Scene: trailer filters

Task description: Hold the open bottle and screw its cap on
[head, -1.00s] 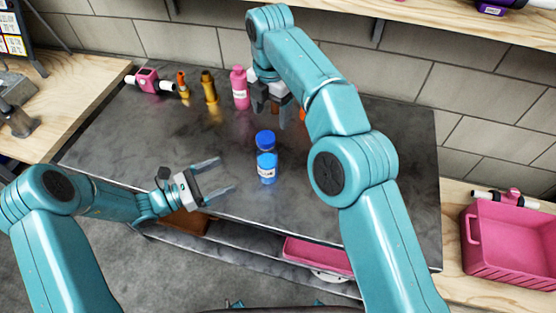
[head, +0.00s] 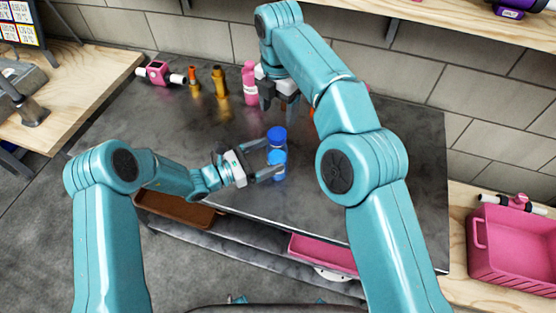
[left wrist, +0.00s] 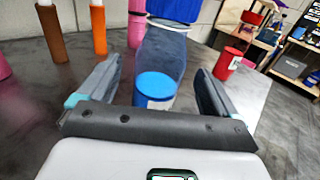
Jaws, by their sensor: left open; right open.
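A see-through blue bottle (head: 278,158) with a white label stands upright near the middle of the dark worktop. A darker blue cap-like piece (head: 277,135) is at its top; I cannot tell how it is seated. My left gripper (head: 268,161) is open, with its fingers at either side of the bottle. In the left wrist view the bottle (left wrist: 160,60) stands between the spread fingers, the blue piece (left wrist: 175,8) cut off by the top edge. My right gripper (head: 278,101) is open and points down behind the bottle, near a pink bottle (head: 250,85); nothing shows between its fingers.
Orange and gold bottles (head: 219,82) and a pink fitting with white ends (head: 160,73) stand along the back left. A red can (left wrist: 228,64) shows in the left wrist view. A pink bin (head: 515,250) sits at right.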

